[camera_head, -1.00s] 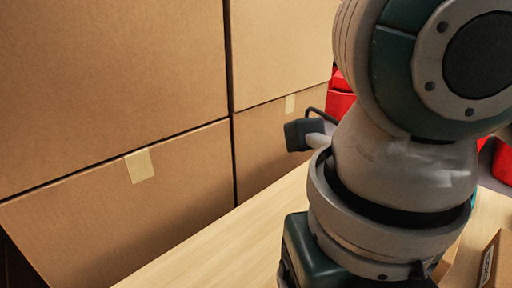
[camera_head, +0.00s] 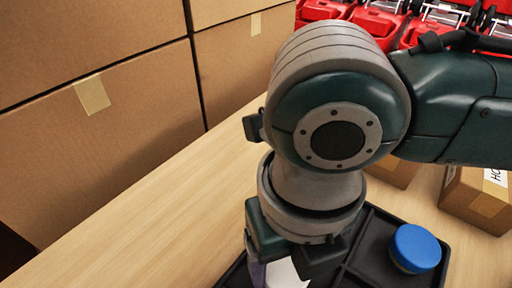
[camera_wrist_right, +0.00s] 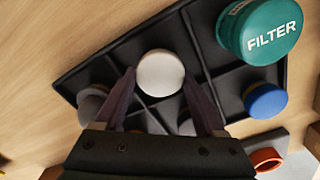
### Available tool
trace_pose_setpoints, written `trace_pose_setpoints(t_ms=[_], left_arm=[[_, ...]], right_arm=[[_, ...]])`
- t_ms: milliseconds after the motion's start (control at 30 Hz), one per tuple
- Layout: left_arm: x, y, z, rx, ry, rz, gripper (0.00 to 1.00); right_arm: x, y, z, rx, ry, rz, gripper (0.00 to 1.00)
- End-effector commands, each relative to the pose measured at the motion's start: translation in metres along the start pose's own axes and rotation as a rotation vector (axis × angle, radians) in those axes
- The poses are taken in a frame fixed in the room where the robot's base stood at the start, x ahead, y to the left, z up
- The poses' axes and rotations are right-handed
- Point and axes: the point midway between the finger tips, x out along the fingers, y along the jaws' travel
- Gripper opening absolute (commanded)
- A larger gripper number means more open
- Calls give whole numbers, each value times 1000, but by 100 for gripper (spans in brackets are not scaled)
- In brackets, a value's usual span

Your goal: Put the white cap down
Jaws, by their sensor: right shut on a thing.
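The white cap (camera_wrist_right: 160,73) shows in the right wrist view between the two dark fingers of my right gripper (camera_wrist_right: 159,84), which is shut on it. Behind it lies the black divided tray (camera_wrist_right: 122,47); I cannot tell whether the cap touches the tray. In the head view, my right gripper (camera_head: 284,272) points down over the tray (camera_head: 369,248) at the bottom edge, and a white part of the cap (camera_head: 287,274) shows below the hand. My left gripper is not in view.
A blue cap (camera_head: 415,249) sits in the tray's right part. The wrist view shows a green filter canister (camera_wrist_right: 262,32), grey round pieces (camera_wrist_right: 92,102) and an orange ring (camera_wrist_right: 266,160). Large cardboard boxes (camera_head: 95,150) stand left; small boxes (camera_head: 478,198) stand right. The wooden table (camera_head: 150,232) is clear on the left.

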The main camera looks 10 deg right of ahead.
Motion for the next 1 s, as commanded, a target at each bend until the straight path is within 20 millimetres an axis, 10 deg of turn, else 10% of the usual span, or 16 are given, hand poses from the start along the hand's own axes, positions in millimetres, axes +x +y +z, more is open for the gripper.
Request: trace_pose_setpoints(t_ms=[67,100,300,667,1000], left_arm=[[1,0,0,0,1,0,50],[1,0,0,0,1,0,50],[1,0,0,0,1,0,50],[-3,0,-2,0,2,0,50],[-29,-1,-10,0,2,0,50]], right_arm=[[3,0,0,0,0,-1,1],[3,0,0,0,0,0,75],[2,0,0,0,0,0,98],[-6,0,0,0,-1,1,100],[-79,0,1,-1,-4,1,100]])
